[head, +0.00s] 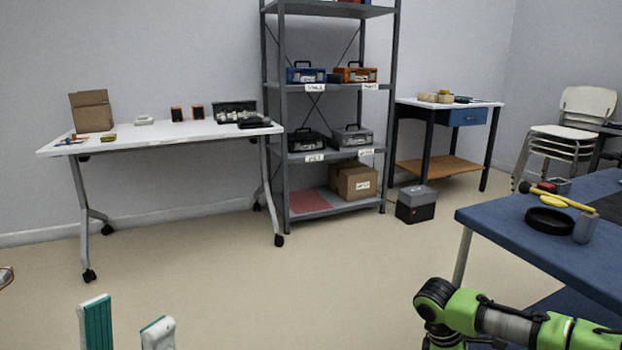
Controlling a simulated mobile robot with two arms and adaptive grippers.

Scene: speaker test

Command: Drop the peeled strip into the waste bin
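My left gripper (127,326) is at the bottom left edge of the head view. Its two pale fingers, one with a teal pad, stand apart with bare floor showing between them, so it is open. I see nothing held between the visible parts. My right arm, green and black, enters at the bottom right, and its gripper is out of frame. I cannot make out a peeled strip. No clear waste bin shows; a dark box with a grey top (416,207) stands on the floor beside the shelf, and I cannot tell what it is.
A white wheeled table (185,133) stands back left with small items and a cardboard box (91,111). A grey metal shelf (285,185) holds cases. A blue table (520,232) at right carries a black ring (550,221). Stacked chairs (575,130) stand behind. The middle floor is clear.

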